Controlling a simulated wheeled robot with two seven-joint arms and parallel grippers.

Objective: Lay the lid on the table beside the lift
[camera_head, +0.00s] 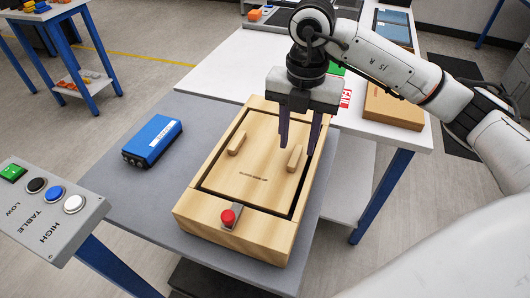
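A light wooden box (236,230) stands on the grey lift top (135,205). Its flat wooden lid (262,162) sits in the frame of the box, with a dark gap around it. The lid has two small wooden handles, a left one (237,143) and a right one (294,158). My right gripper (297,150) points down over the far right part of the lid. Its two dark fingers are apart, one on each side of the right handle in the picture; I cannot tell whether they touch it. The white table (222,72) stands behind the lift. My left gripper is not in view.
A red button (228,217) sits on the box's near rim. A blue case (152,140) lies left of the box. A control panel (52,211) is at the left edge. A cardboard box (393,108) occupies the white table's right side; its left part is clear.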

